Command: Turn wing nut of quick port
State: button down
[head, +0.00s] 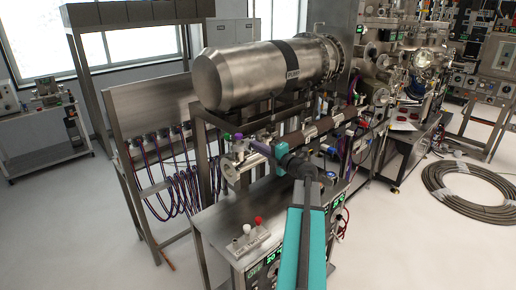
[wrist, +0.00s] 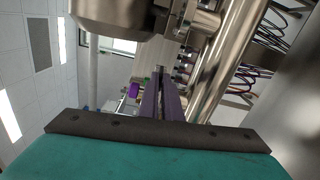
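My gripper (wrist: 160,84) shows in the wrist view as two long dark purple-grey fingers lying close together, with at most a narrow gap. Whether they are shut or hold anything is not clear. Small metal parts (wrist: 158,70) lie around and beyond the fingertips. A purple part (wrist: 133,90) is just left of them. In the head view my teal arm reaches to the left end of a horizontal metal pipe, where a purple part (head: 237,136) and a round metal flange fitting (head: 230,170) show. I cannot make out the wing nut or clearly identify the quick port.
A large steel cylinder (head: 262,75) hangs above the pipe (head: 318,131). A metal bench (head: 222,215) with a red knob and a white knob stands below. Purple cables (head: 180,200) hang at the left. A coiled hose (head: 475,190) lies on the floor at right.

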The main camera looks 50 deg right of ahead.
dwell(0.3)
jog(key=c, duration=2)
grip_release()
jog(key=shift+s, duration=0.15)
jog(key=s, duration=0.9)
jog(key=s+a, duration=0.1)
jog(key=s, duration=0.3)
jog(key=shift+s+b, duration=0.25)
jog(key=shift+b, duration=0.05)
